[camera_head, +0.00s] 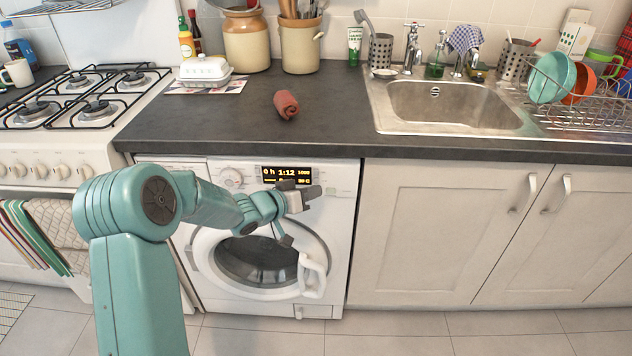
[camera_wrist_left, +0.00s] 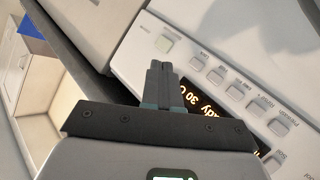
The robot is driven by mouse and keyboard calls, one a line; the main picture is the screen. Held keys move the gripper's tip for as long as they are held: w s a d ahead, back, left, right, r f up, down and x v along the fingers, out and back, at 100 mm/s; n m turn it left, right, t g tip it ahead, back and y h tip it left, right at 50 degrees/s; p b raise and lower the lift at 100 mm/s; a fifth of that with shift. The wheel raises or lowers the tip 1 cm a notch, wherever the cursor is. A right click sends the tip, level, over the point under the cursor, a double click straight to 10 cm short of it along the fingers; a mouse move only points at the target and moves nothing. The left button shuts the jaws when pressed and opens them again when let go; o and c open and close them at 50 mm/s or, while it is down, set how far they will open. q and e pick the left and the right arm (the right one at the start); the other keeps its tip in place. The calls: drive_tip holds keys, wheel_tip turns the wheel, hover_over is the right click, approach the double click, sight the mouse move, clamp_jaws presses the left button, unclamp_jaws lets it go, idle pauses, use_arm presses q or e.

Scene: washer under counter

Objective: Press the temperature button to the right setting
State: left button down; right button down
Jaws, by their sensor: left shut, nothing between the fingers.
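The white washer (camera_head: 342,225) stands under the counter, its round door closed. In the left wrist view the display (camera_wrist_left: 205,108) shows "ady 30", turned in the picture. A row of small grey buttons (camera_wrist_left: 234,88) runs beside the display. Their labels are too small to tell surely which is temperature. My left gripper (camera_head: 316,192) is shut and empty in front of the panel; its fingertips (camera_wrist_left: 160,66) overlap the display's end. I cannot tell whether they touch. My right gripper is out of view.
The dial (camera_head: 231,178) is left of the display. The dark counter edge (camera_head: 420,150) overhangs the washer. The door handle (camera_head: 313,275) sticks out below. Floor in front is clear.

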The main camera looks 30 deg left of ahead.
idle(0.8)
use_arm(q)
drive_tip(key=shift+w+a+p, duration=0.25)
drive_tip(key=shift+w+p, duration=0.1)
drive_tip(key=shift+p, duration=0.1)
drive_tip(key=shift+w+a+p, duration=0.2)
drive_tip(key=shift+w+p, duration=0.1)
idle(0.4)
idle(0.4)
drive_tip(key=shift+s+d, duration=0.45)
drive_tip(key=shift+s, duration=0.2)
drive_tip(key=shift+b, duration=0.3)
